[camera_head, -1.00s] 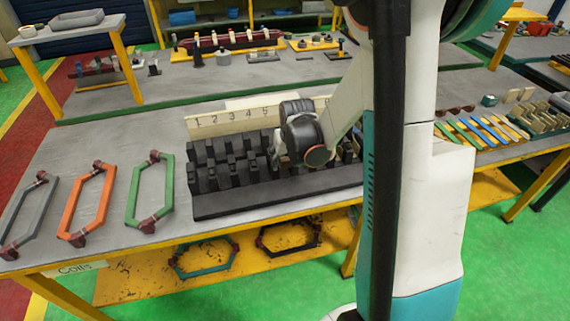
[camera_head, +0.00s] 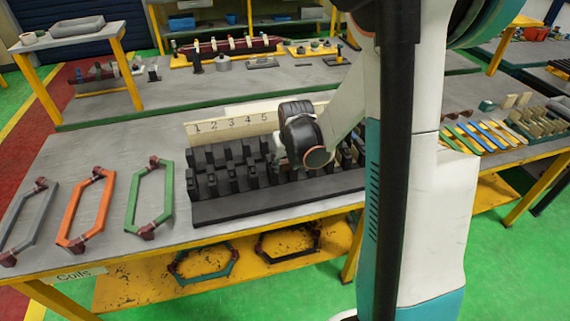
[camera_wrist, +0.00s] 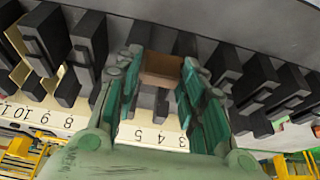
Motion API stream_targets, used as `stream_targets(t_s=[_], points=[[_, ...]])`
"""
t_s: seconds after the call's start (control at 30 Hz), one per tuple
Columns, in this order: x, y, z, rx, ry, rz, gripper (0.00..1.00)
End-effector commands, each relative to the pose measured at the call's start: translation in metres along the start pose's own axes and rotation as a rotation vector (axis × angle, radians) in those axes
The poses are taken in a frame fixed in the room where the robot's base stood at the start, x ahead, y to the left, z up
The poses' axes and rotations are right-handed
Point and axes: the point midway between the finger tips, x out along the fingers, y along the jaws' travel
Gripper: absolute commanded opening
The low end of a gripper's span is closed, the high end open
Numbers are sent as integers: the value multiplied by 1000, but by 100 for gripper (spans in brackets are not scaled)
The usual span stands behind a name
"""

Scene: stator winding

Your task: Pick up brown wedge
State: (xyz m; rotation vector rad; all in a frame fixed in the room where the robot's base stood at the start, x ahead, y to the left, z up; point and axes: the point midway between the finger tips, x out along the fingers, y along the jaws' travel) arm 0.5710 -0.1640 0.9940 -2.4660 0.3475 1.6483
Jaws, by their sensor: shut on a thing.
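A brown wedge (camera_wrist: 161,68) shows in the wrist view between the fingertips of my gripper (camera_wrist: 160,72). The green-padded fingers close on its two sides. The wedge is over the black slotted stator block (camera_head: 280,198), between rows of dark teeth. Whether it touches the block I cannot tell. In the head view my wrist hides the fingers and the wedge, above the middle of the block.
A numbered board (camera_head: 230,124) stands behind the block. Grey, orange (camera_head: 87,210) and green (camera_head: 150,197) coils lie at the left of the table. Blue and yellow strips (camera_head: 480,135) and pale wedges (camera_head: 543,122) lie at the right.

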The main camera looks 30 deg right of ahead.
Motion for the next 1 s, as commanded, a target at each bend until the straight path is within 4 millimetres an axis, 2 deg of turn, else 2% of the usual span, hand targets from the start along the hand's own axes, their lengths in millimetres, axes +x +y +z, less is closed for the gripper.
stream_targets(t_s=[0.17,0.4,0.6,0.8,1.0], points=[[-34,0,-13,0,0,0,14],[-99,0,-40,0,0,0,14],[-141,0,-58,0,0,0,14],[-164,0,-67,0,0,0,14],[-172,0,-71,0,0,0,14]])
